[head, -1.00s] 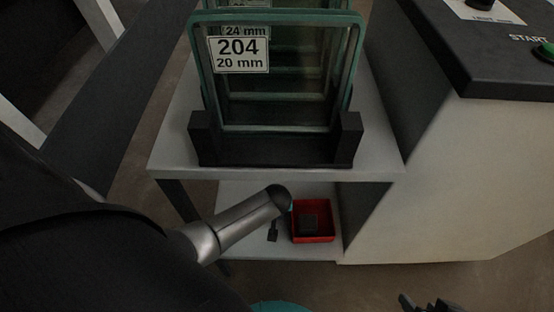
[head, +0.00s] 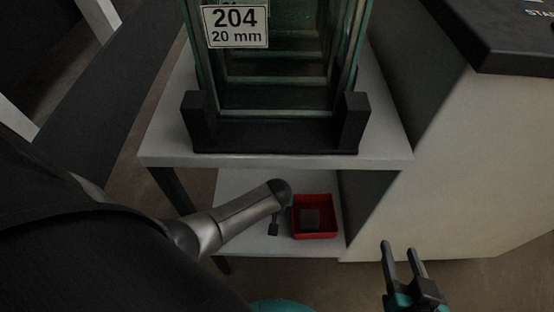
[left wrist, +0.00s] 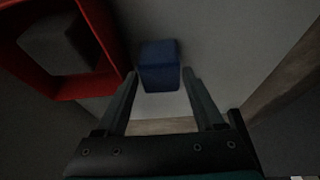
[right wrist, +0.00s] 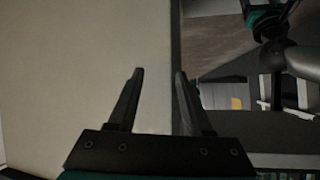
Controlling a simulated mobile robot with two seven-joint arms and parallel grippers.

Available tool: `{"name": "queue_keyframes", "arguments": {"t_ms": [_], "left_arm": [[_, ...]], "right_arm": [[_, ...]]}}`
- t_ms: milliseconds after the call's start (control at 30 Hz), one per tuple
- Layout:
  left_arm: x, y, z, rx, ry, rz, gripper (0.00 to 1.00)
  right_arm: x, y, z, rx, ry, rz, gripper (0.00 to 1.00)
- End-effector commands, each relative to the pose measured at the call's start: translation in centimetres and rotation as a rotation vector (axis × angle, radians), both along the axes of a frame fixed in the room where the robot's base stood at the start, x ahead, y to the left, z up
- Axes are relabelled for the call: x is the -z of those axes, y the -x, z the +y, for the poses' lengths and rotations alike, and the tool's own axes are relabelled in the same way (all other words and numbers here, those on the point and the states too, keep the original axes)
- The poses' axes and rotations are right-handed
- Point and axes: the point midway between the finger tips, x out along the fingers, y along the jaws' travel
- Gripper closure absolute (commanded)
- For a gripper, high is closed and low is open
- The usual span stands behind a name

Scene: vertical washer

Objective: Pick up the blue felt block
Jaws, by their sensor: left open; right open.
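The blue felt block (left wrist: 159,66) lies on the grey lower shelf in the left wrist view, just beyond my left gripper's fingertips and between their lines. My left gripper (left wrist: 160,78) is open and empty, pointing at the block. In the head view my left arm reaches down to the lower shelf, and one dark finger of the left gripper (head: 274,226) shows beside the red tray. The block cannot be made out in the head view. My right gripper (head: 397,252) is open and empty in front of the white cabinet; it also shows in the right wrist view (right wrist: 158,72).
A red tray (head: 332,234) with a dark grey block (head: 311,217) stands on the lower shelf, right of my left gripper. The upper shelf (head: 165,152) above carries glass panes (head: 280,85) in a black holder. The white cabinet (head: 455,170) stands to the right.

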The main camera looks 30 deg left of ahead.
Motion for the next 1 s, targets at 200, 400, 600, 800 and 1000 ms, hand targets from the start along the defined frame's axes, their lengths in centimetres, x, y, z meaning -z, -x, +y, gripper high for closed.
{"name": "queue_keyframes", "arguments": {"t_ms": [200, 400, 600, 800, 1000], "left_arm": [[0.8, -0.3, 0.2, 0.000, -0.001, -0.001, 0.30], [1.1, -0.4, 0.2, 0.000, 0.001, 0.000, 0.30], [1.1, -0.4, 0.2, 0.000, 0.000, 0.000, 0.30], [1.1, -0.4, 0.3, 0.000, 0.000, 0.000, 0.44], [1.1, -0.4, 0.3, 0.000, 0.000, 0.000, 0.66]], "right_arm": [[-0.3, -0.1, 1.1, -0.007, -0.058, -0.098, 0.50], [-0.8, -0.2, 1.6, -0.007, -0.088, -0.148, 0.50], [-0.9, -0.2, 1.7, -0.007, -0.092, -0.156, 0.50], [-0.9, -0.2, 1.6, -0.007, -0.092, -0.155, 0.50], [-0.9, -0.2, 1.6, -0.006, -0.091, -0.154, 0.50]]}}
